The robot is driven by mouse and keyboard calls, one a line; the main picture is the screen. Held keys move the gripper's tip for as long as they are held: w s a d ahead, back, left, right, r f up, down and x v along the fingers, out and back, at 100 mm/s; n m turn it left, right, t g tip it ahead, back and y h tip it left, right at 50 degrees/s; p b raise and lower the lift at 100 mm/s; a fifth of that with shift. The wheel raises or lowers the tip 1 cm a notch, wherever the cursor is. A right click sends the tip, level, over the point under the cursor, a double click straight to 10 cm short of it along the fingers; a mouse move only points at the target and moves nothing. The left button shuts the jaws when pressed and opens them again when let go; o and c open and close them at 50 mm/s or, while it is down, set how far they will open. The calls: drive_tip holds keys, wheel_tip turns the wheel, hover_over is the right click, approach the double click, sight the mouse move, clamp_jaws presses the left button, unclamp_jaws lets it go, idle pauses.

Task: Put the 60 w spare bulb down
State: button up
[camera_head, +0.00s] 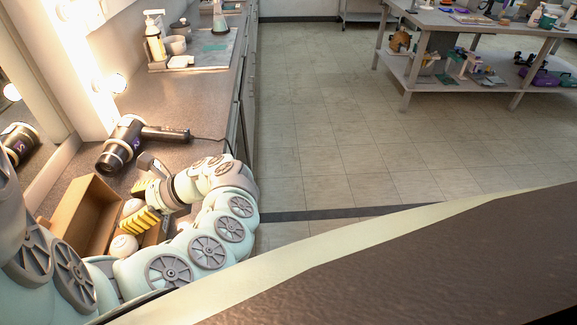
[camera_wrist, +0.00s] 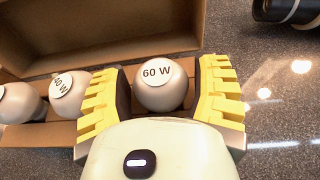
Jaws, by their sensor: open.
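The 60 W bulb (camera_wrist: 165,97), a white globe with a "60 W" label, sits between the two yellow-padded fingers of my gripper (camera_wrist: 162,92). My gripper is open, with a finger on each side of the bulb; a small gap shows at the right finger, and contact at the left is hard to tell. The bulb is at the cardboard box (camera_wrist: 110,30), within its width; its underside is hidden. In the head view, my gripper (camera_head: 146,208) is at the box's right side, with a white bulb (camera_head: 132,207) between its fingers.
A 40 W bulb (camera_wrist: 70,98) lies just left of the left finger, with another white bulb (camera_wrist: 15,103) beyond it. A black hair dryer (camera_head: 122,145) lies on the counter (camera_head: 195,100) behind the box. A tray with bottles (camera_head: 200,62) stands farther back.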

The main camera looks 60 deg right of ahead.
drive_tip(key=b+v, duration=0.3)
drive_tip(key=v, duration=0.9)
drive_tip(key=shift+b, duration=0.4)
drive_tip(key=shift+d+r, duration=0.1)
